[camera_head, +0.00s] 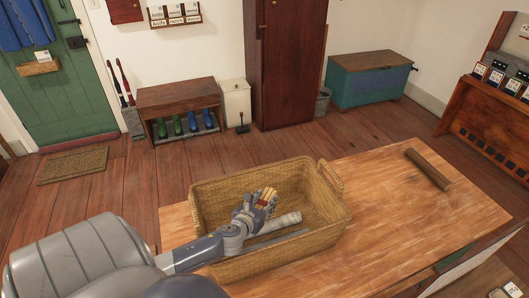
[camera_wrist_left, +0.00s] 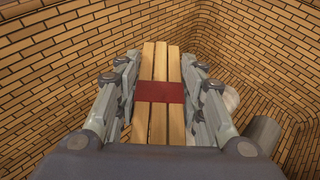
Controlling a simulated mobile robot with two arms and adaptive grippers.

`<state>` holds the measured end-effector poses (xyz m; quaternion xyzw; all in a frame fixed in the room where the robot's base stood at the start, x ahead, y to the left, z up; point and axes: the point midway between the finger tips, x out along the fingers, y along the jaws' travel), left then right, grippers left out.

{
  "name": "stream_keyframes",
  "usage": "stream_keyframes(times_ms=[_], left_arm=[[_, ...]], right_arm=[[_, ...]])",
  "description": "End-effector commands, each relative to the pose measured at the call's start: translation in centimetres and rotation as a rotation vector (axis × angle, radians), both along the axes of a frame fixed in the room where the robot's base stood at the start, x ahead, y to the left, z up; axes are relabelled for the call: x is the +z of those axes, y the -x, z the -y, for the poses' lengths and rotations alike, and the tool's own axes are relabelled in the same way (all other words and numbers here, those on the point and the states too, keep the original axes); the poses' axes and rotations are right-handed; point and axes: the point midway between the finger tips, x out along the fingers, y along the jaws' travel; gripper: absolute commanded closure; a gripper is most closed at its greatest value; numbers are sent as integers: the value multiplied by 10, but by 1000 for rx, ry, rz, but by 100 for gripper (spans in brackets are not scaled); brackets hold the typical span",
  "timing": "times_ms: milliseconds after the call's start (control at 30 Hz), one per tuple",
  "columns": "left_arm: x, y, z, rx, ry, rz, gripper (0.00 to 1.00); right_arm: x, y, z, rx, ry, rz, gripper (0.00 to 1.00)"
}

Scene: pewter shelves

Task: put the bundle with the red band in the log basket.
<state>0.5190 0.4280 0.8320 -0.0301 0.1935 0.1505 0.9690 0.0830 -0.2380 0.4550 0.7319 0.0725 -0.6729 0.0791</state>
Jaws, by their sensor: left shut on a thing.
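The bundle of pale wooden sticks with the red band (camera_wrist_left: 160,92) is between the fingers of my left gripper (camera_wrist_left: 160,85), which is shut on it. In the head view the bundle (camera_head: 268,195) shows small at the fingertips of the left gripper (camera_head: 262,200). The wicker log basket (camera_head: 205,200) stands on the wooden table, and the gripper with the bundle is inside its outline. The basket's woven wall (camera_wrist_left: 50,60) surrounds the bundle in the wrist view. I cannot tell whether the bundle touches the basket floor. My right gripper is not in view.
A pale log (camera_head: 280,222) lies in the basket beside the gripper, with a grey rod-like thing near it. A brown cylinder (camera_head: 428,169) lies on the table (camera_head: 390,215) to the right. The table between it and the basket is clear.

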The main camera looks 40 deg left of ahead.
Motion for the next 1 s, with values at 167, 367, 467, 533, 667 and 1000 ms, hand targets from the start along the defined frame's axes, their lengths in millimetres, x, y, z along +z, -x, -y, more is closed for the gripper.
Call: stream_keyframes(times_ms=[167, 367, 467, 533, 667, 1000], left_arm=[[-5, -1, 0, -1, 0, 2, 90], [-7, -1, 0, -1, -1, 1, 90], [-10, 0, 0, -1, -1, 1, 90], [-12, -1, 0, -1, -1, 1, 90], [-16, -1, 0, -1, -1, 1, 90], [-20, 1, 1, -1, 0, -3, 44]], right_arm=[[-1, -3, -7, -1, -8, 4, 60], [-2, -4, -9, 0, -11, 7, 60], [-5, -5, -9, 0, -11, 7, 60], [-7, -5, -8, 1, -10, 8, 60], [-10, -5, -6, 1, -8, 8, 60], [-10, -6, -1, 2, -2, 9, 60]])
